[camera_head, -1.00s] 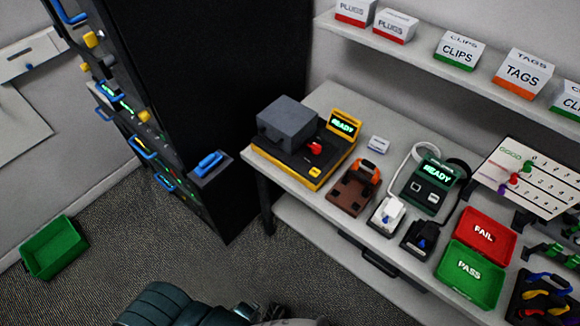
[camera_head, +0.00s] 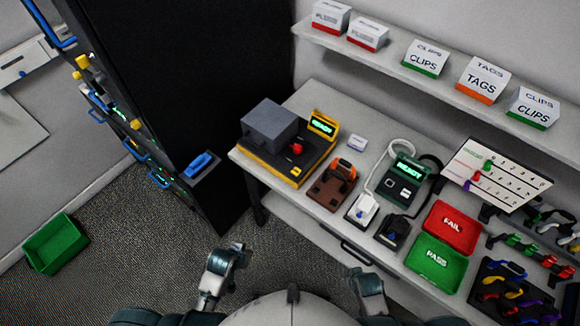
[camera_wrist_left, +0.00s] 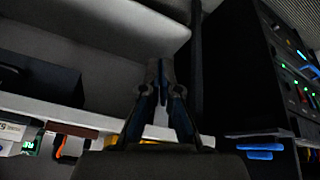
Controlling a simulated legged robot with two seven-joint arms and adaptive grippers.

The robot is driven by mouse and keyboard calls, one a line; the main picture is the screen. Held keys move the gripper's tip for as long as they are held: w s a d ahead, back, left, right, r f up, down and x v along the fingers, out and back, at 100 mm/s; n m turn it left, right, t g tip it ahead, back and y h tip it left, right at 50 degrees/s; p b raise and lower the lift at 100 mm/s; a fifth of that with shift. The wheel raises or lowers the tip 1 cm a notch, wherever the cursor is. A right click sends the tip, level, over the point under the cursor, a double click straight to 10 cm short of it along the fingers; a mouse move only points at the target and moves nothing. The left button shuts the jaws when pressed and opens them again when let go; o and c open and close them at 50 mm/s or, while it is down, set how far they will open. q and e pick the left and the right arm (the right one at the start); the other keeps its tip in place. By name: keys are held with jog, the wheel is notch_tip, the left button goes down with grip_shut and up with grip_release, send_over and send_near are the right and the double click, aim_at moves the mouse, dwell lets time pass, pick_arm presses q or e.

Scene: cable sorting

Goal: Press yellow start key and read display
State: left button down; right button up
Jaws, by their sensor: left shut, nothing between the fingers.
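A black tester with a yellow base (camera_head: 283,175) and a grey block on it stands at the table's left end. A small yellow key (camera_head: 296,171) is on its front right, near a red knob. Its yellow-framed display (camera_head: 322,124) shows blurred green text, which cannot be read clearly now. My left gripper (camera_head: 238,248) is below and left of the tester, over the floor in front of the table, apart from the key. In the left wrist view its fingers (camera_wrist_left: 160,75) are shut and empty. My right gripper (camera_head: 356,273) is low, in front of the table; its jaw state is unclear.
A green tester (camera_head: 402,178) with its own lit display stands further right, beside red FAIL (camera_head: 451,228) and green PASS (camera_head: 437,262) trays. A black cabinet (camera_head: 185,80) stands left of the table. A shelf (camera_head: 430,85) with labelled boxes hangs above.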

pick_arm(q)
jog(key=w+d+r+m+h+p, duration=0.15)
jog(key=w+d+r+h, duration=0.35)
jog(key=w+d+r, duration=0.95)
pick_arm(e)
jog(key=s+d+f+g, duration=0.1)
jog(key=s+f, duration=0.2)
jog(key=f, duration=0.5)
jog(key=s+f, duration=0.2)
jog(key=f, duration=0.6)
pick_arm(q)
jog(key=w+r+n, duration=0.1)
jog(key=w+r, duration=0.3)
jog(key=w, duration=0.2)
jog(key=w+d+r+n+t, duration=0.1)
jog(key=w+r, duration=0.3)
jog(key=w, duration=0.3)
jog(key=shift+w, duration=0.15)
pick_arm(e)
jog(key=s+d+f+g, duration=0.1)
jog(key=s+d+f, duration=0.2)
jog(key=s+f, duration=0.9)
jog(key=s, duration=0.4)
pick_arm(q)
jog(key=shift+a, duration=0.15)
pick_arm(e)
jog(key=shift+a+f, duration=0.1)
jog(key=shift+a, duration=0.05)
